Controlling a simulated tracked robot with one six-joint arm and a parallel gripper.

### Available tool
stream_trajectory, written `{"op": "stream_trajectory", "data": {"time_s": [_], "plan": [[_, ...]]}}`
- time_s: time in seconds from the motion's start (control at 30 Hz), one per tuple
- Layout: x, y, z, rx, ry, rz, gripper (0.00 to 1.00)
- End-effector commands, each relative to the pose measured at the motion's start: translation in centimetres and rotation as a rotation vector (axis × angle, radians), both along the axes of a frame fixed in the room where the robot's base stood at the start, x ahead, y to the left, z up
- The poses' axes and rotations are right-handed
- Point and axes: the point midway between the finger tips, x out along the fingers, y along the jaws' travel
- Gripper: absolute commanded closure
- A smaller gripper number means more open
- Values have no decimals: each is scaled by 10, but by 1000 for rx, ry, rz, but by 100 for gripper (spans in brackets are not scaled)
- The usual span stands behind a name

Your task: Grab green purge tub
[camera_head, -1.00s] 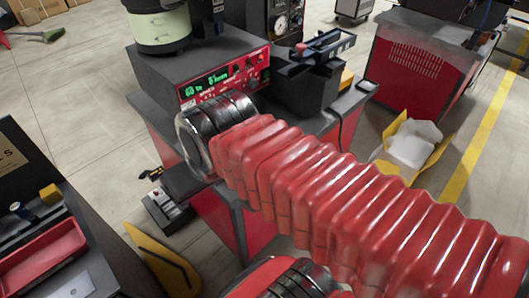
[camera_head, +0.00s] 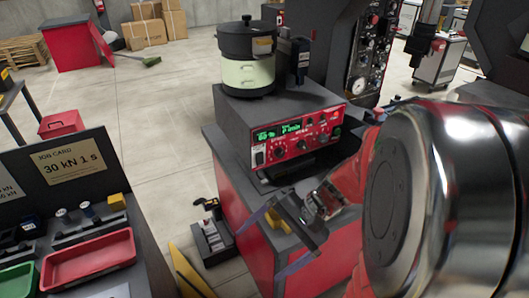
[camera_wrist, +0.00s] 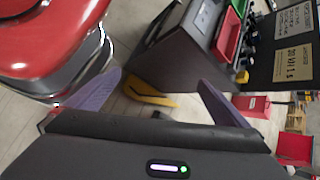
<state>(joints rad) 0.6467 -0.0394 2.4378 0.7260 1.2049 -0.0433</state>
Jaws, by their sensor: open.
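A green tub (camera_head: 19,281) sits on the dark bench at the lower left of the head view, cut off by the frame edge. It also shows at the top of the wrist view (camera_wrist: 229,27), partly cut off, beside a red tub (camera_wrist: 226,46). The red tub also shows in the head view (camera_head: 92,260), right of the green one. My gripper (camera_head: 262,248) is open, its purple fingers apart and pointing left in front of the red cabinet. In the wrist view its fingers (camera_wrist: 160,77) stand apart with nothing between them. It is well away from the green tub.
A red-fronted controller (camera_head: 300,140) with a dark-lidded, pale green pot (camera_head: 248,75) stands beyond my gripper. A job card (camera_head: 70,167) stands at the back of the bench. A black box (camera_head: 212,240) and a yellow piece (camera_head: 188,275) lie between bench and cabinet.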

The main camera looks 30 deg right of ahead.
Motion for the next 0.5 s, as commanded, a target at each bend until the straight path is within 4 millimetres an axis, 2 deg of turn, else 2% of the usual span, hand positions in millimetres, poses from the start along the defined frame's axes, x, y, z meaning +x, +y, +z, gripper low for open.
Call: {"op": "stream_trajectory", "data": {"time_s": [0.27,0.5], "plan": [[23,-34,-15,288,59,-299,0],[40,-80,-29,527,63,-568,0]]}}
